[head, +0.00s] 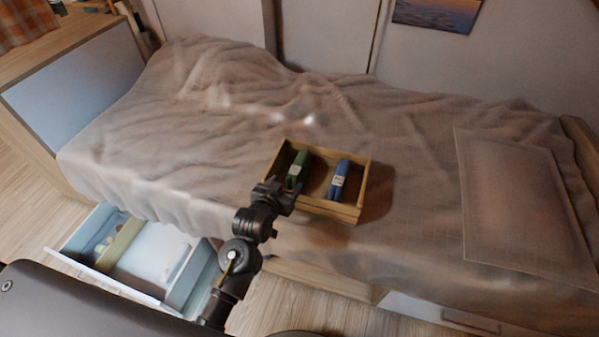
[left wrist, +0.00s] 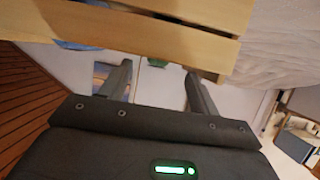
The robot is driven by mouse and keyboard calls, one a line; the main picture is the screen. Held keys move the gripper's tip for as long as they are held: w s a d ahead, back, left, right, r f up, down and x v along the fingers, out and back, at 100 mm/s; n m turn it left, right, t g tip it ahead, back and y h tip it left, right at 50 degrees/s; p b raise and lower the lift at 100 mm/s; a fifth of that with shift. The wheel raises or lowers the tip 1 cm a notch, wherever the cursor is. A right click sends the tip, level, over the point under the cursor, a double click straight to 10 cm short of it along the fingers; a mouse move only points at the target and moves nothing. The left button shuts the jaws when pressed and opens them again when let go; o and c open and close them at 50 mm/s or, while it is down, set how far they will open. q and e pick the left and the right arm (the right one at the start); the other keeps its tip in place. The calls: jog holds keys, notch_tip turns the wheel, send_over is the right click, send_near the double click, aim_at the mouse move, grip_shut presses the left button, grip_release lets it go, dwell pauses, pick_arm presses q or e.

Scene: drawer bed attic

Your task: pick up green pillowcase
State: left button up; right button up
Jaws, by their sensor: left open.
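A folded green pillowcase (head: 297,169) with a pale label stands in the left part of a wooden crate (head: 330,207) on the bed. A similar folded blue item (head: 338,179) stands to its right in the same crate. My left gripper (head: 283,191) is at the crate's near left corner, just in front of the green pillowcase in the head view. In the left wrist view its two fingers (left wrist: 158,78) are apart with nothing held between them. My right gripper is not in view.
The bed's rumpled blanket (head: 215,130) surrounds the crate, with free room on both sides. An open drawer (head: 150,255) sticks out below the bed at the lower left, close to my left arm.

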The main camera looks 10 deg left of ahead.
aim_at(291, 179)
pick_arm(q)
jog(key=x, duration=0.4)
jog(key=shift+w+d, duration=0.1)
jog(key=shift+d, duration=0.05)
jog(key=shift+w+f, duration=0.15)
jog(key=shift+w, duration=0.25)
jog(key=c, duration=1.1)
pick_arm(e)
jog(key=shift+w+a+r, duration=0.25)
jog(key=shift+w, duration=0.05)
